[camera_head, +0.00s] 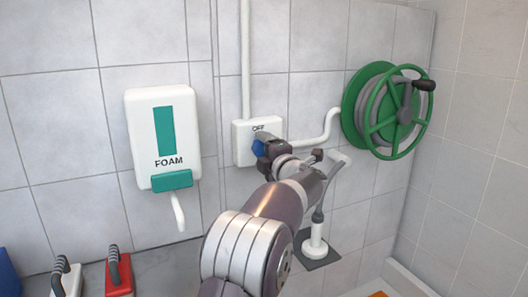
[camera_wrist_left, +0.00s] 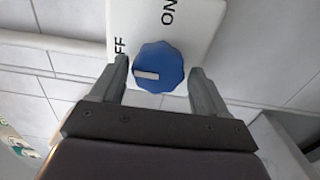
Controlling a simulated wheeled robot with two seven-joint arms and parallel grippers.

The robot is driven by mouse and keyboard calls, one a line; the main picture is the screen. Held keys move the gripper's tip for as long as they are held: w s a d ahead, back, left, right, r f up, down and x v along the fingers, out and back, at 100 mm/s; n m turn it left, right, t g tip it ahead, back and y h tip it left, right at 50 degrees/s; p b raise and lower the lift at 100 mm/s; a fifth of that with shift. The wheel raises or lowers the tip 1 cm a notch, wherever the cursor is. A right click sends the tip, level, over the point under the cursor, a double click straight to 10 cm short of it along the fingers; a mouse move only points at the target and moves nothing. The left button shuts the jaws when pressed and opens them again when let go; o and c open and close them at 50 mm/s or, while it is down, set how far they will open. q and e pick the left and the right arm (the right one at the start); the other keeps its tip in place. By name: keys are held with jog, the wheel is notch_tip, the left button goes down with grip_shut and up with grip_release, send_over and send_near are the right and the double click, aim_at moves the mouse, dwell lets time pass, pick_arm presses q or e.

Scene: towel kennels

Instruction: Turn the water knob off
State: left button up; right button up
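The blue water knob (camera_wrist_left: 160,68) sits on a white wall plate (camera_wrist_left: 195,22) lettered OFF and ON. In the left wrist view the knob's white mark points left, toward the OFF side; the first letter of OFF is hidden. My left gripper (camera_wrist_left: 157,72) has its two fingers apart, one on each side of the knob, with small gaps showing. In the head view the left gripper (camera_head: 264,150) is at the plate (camera_head: 243,155) and covers most of the knob (camera_head: 257,147). My right gripper does not show.
A green hose reel (camera_head: 362,108) is on the wall to the right, joined to the plate by a white pipe (camera_head: 320,133). A foam dispenser (camera_head: 142,118) hangs to the left. Handled red (camera_head: 119,277) and white (camera_head: 66,283) items stand at lower left.

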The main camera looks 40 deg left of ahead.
pick_arm(q)
jog(key=b+v, duration=0.1)
jog(key=v, duration=1.1)
jog(key=shift+s+d, duration=0.2)
jog(key=shift+d, duration=0.1)
